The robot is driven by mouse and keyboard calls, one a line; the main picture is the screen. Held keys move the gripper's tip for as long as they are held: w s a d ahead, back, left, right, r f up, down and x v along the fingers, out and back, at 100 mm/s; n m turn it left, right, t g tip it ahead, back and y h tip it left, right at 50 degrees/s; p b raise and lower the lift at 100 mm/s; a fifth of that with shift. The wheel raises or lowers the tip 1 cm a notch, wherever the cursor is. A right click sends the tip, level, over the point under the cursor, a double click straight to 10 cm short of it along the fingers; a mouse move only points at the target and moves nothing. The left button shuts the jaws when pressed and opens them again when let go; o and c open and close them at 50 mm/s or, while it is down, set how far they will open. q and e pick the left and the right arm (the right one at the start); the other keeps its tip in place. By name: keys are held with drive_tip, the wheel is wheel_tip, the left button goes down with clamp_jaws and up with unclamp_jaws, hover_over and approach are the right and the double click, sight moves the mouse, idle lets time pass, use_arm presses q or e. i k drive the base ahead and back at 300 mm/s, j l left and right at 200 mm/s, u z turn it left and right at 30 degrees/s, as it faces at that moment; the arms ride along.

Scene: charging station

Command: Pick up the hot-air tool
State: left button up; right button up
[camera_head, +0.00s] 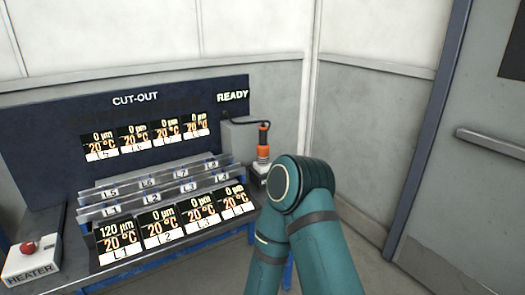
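The hot-air tool (263,144) appears to be the orange-and-black upright tool at the right end of the station, with a dark cable running left from its top. It stands on a small light-coloured holder (260,171). A teal bent arm of mine is in front, just to the right of and below the tool, and hides part of the area beside the holder. Neither of my grippers shows in this view, so what they hold cannot be seen.
The station's table (170,255) carries a dark panel (60,125) marked CUT-OUT and several slots with displays (165,228). A heater box (32,262) with a red button is at the left. A grey door (475,180) stands at the right, with bare floor (425,275) before it.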

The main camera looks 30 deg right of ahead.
sight(262, 149)
drive_tip(key=i+l, duration=0.1)
drive_tip(key=l, duration=0.3)
drive_tip(key=i+l+z, duration=0.1)
drive_tip(key=l, duration=0.25)
drive_tip(key=i+l, duration=0.15)
drive_tip(key=l, duration=0.2)
drive_tip(key=i+l+z, duration=0.1)
drive_tip(key=l, duration=0.3)
drive_tip(key=i+l, duration=0.15)
drive_tip(key=l, duration=0.2)
drive_tip(key=i+l+z, duration=0.1)
drive_tip(key=l, duration=0.25)
drive_tip(key=i, duration=0.05)
